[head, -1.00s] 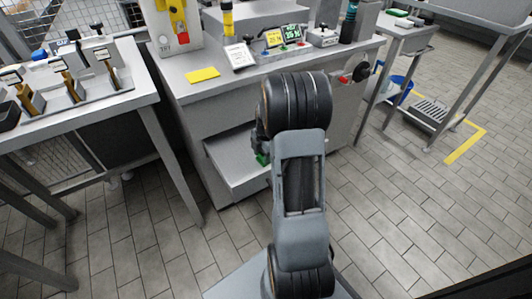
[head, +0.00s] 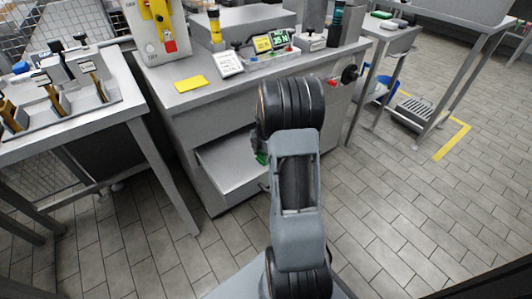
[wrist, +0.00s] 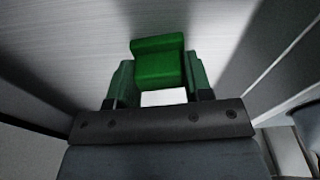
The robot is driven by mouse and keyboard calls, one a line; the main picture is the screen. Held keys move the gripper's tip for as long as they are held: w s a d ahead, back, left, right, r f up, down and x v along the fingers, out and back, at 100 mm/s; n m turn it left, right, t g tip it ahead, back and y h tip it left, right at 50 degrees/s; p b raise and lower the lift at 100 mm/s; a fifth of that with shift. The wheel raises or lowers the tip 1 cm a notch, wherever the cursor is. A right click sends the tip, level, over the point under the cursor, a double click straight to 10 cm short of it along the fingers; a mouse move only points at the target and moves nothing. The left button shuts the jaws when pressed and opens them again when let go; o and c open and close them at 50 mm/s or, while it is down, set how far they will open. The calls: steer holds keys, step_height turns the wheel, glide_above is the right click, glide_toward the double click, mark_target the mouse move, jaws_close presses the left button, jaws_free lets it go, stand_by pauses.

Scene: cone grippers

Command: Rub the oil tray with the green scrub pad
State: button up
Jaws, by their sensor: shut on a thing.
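The oil tray (head: 222,168) appears to be the pulled-out grey metal tray low in the counter front. My gripper (wrist: 158,82) is shut on the green scrub pad (wrist: 158,58), a bright green block between darker green fingers. Brushed metal, apparently the tray (wrist: 75,45), spreads behind the pad in the wrist view; I cannot tell whether they touch. In the head view my arm hides most of the gripper, and only a bit of green shows at the tray's right side.
The metal counter (head: 210,98) stands above the tray, with a yellow cloth (head: 190,84) on top. A table (head: 90,115) stands at left, its leg near the tray. A rack (head: 410,45) stands at right. Tiled floor in front is clear.

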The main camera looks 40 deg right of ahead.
mark_target(254, 166)
steer(key=shift+a, duration=1.9)
steer(key=shift+a+r+p, duration=0.2)
steer(key=shift+r+p, duration=0.05)
steer(key=shift+p, duration=0.1)
step_height(254, 166, up, 8)
steer(key=p, duration=0.5)
